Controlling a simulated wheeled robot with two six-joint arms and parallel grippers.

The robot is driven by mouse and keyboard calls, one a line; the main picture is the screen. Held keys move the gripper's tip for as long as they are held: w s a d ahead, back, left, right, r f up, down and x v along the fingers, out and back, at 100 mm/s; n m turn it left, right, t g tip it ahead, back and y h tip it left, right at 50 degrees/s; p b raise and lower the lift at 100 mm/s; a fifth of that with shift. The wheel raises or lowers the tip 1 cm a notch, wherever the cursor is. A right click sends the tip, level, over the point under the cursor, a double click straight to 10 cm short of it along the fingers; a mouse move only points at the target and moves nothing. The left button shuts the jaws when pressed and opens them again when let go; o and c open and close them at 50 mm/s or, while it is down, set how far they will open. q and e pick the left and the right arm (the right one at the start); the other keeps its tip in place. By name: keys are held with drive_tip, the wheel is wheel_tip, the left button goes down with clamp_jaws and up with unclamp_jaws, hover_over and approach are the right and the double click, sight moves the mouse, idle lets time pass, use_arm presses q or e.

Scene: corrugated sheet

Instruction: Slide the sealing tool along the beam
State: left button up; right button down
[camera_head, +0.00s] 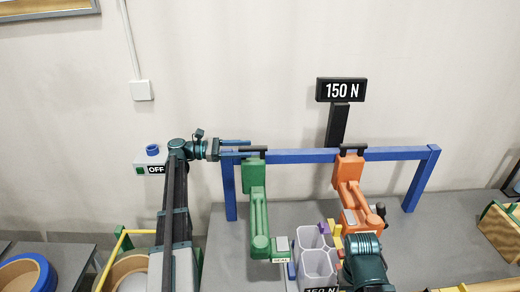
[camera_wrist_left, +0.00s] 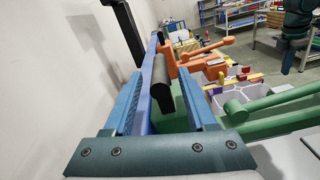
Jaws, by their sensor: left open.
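A green sealing tool (camera_head: 259,215) with a SEAL label hangs on the blue beam (camera_head: 300,156) near its left end. A black bar handle (camera_head: 253,148) tops it. My left gripper (camera_head: 247,147) is open at this handle, coming in from the left. In the left wrist view, the black handle (camera_wrist_left: 163,84) stands between the two blue fingers (camera_wrist_left: 161,74), with a gap visible on its left. Whether a finger touches it is unclear.
An orange tool (camera_head: 349,180) hangs farther right on the beam. A sign reading 150 N (camera_head: 341,90) stands behind the beam. Pale hollow cells (camera_head: 318,262) stand between the tools on the grey table (camera_head: 440,240).

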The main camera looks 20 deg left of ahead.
sight(260, 149)
use_arm(q)
drive_tip(key=shift+x, duration=3)
clamp_jaws()
